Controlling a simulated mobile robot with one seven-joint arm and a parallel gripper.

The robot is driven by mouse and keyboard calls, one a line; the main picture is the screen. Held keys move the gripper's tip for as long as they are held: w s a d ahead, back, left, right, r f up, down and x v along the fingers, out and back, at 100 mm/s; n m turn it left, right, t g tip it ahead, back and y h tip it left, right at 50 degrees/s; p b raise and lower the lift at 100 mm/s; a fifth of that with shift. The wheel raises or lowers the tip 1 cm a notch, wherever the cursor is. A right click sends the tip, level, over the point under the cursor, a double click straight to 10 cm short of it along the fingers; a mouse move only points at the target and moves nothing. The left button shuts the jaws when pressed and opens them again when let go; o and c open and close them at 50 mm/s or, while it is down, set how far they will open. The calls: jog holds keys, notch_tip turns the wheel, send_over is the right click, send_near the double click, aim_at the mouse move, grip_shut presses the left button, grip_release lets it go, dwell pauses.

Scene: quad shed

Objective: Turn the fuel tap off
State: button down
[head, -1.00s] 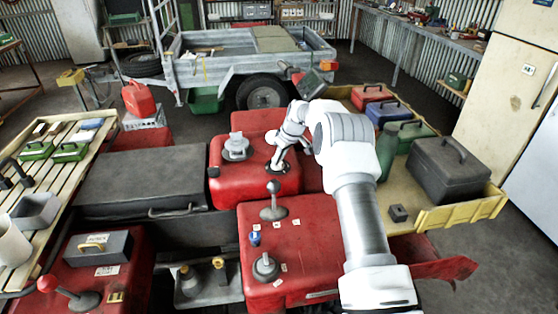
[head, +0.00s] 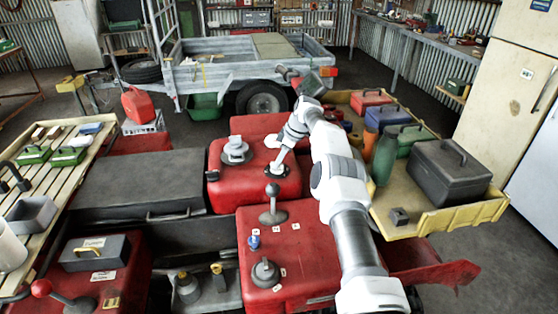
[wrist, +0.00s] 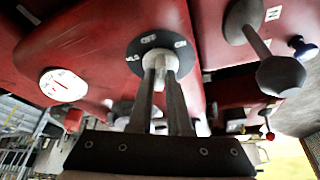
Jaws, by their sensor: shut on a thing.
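The fuel tap is on the red tank (head: 236,181) in the head view, where its dark round plate (head: 277,184) shows under my gripper (head: 271,175). In the wrist view the dark plate (wrist: 135,68) carries white marks: OFF at the top, ON to the right and what looks like RES to the left. The pale tap handle (wrist: 160,60) stands at its middle. My gripper (wrist: 161,76) is shut on this handle, one finger on each side. Which mark the handle points to I cannot tell.
A grey filler cap (head: 235,150) stands left of the tap. A round-knobbed lever (head: 272,203) and a blue knob (head: 254,242) stand on the nearer red body. A yellow tray (head: 455,214) with boxes lies to the right.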

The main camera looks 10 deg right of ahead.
jog(key=shift+r+n, duration=0.1)
jog(key=shift+n, duration=0.3)
dwell(0.4)
jog(key=c, duration=0.9)
grip_release()
jog(key=shift+o, duration=0.2)
jog(key=shift+w+m, duration=0.1)
jog(key=shift+m, duration=0.3)
jog(key=shift+m+b, duration=0.45)
jog(key=shift+m, duration=0.15)
